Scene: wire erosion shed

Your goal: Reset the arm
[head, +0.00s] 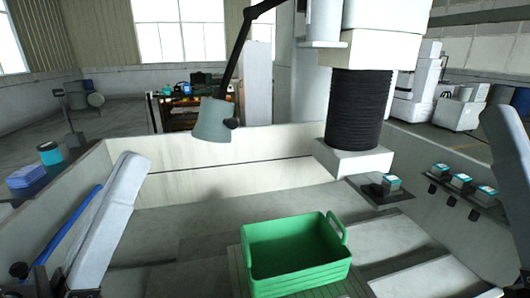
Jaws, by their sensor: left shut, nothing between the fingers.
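My left arm rises at the left of the head view, and only a dark part of my left gripper (38,280) shows at the bottom left corner, cut by the frame edge. It is shut and empty. It is well apart from the green basket. A pale link of my right arm shows at the right edge. My right gripper is out of view.
An empty green basket (300,277) with raised handles stands at the bottom middle. A lamp (212,120) hangs above the tank's back wall. Small teal-topped boxes (461,181) sit on the right ledge. A blue box (26,176) lies at left.

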